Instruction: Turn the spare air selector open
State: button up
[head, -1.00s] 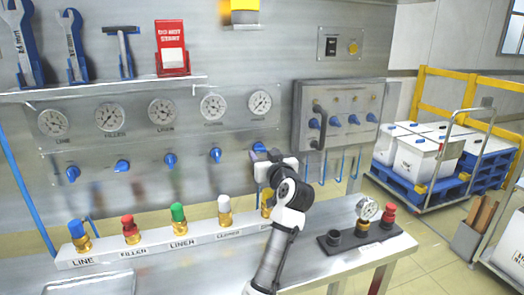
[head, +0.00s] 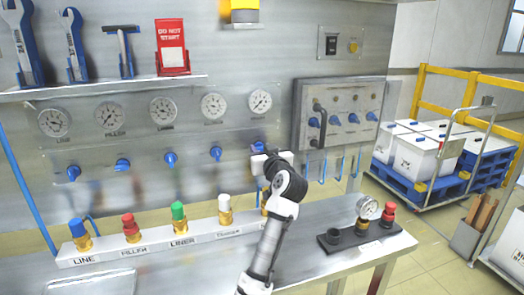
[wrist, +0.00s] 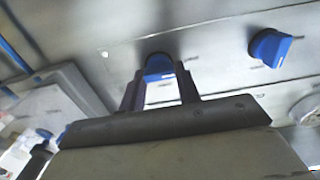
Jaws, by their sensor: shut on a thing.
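A row of blue selector knobs runs along the steel panel under the gauges. My gripper (wrist: 160,82) is shut on the rightmost knob of this row (wrist: 159,65), with one dark finger on each side of it in the wrist view. In the head view this knob (head: 258,147) shows just above my gripper (head: 262,158), which partly hides it. The neighbouring knob (head: 215,153) is free to the left. It is too small to read which label belongs to the held knob.
Capped brass fittings stand on a labelled rail (head: 150,247) below, and my arm hides the rightmost one. A grey box (head: 340,112) with a handle and more blue knobs is to the right. A small block with a gauge (head: 367,209) stands on the bench.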

jog(key=m, duration=0.4)
jog(key=shift+d+m+p, duration=0.1)
jog(key=shift+m+p, duration=0.2)
jog(key=shift+m, duration=0.1)
jog(key=shift+d+f+m+p, duration=0.1)
jog(key=shift+m+p, duration=1.05)
jog(key=shift+m, duration=2.1)
jog(key=shift+d+f+m+p, duration=0.1)
jog(key=shift+m+p, duration=1)
jog(key=shift+m, duration=2.15)
jog(key=o, duration=1)
jog(key=shift+c, duration=0.2)
